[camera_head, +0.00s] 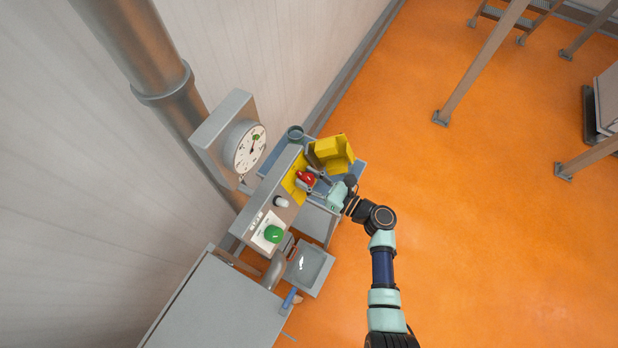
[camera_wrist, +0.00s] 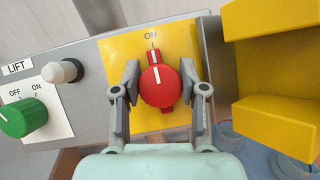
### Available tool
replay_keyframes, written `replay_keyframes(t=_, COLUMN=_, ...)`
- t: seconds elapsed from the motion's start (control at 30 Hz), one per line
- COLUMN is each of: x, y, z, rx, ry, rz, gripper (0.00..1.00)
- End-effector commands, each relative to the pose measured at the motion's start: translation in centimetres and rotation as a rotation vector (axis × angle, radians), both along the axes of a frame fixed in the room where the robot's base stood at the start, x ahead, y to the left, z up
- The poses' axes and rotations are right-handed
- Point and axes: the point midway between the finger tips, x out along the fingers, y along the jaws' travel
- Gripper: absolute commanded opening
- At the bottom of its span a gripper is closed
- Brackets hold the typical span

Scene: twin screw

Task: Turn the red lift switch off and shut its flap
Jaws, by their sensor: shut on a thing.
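The red lift switch (camera_wrist: 158,86) sits on a yellow plate (camera_wrist: 118,52) on the grey panel. Its white pointer mark points up at the printed "ON". My gripper (camera_wrist: 160,80) has one finger on each side of the red knob and is shut on it. The switch also shows in the head view (camera_head: 306,179), partly covered by my fingers. The yellow flap (camera_wrist: 270,60) stands open to the right of the switch; the head view shows it as an open yellow box shape (camera_head: 334,152).
Left of the switch are a white-topped button (camera_wrist: 62,71) and a green knob (camera_wrist: 25,117) marked OFF and ON, near a "LIFT" label. A round dial gauge (camera_head: 250,148) is on the wall side. A grey tray (camera_head: 318,257) lies below the panel.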

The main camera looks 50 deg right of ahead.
Motion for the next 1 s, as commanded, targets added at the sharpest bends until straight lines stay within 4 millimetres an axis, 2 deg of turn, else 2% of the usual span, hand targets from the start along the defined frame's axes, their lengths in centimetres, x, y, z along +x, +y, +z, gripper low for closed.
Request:
replay_keyframes(t=0.27, x=-0.01, y=-0.07, z=-0.32, rx=-0.114, ry=-0.029, rz=0.062, gripper=0.08)
replay_keyframes(t=1.0, x=-0.07, y=0.18, z=-0.2, rx=-0.702, ry=-0.167, rz=0.392, gripper=0.08)
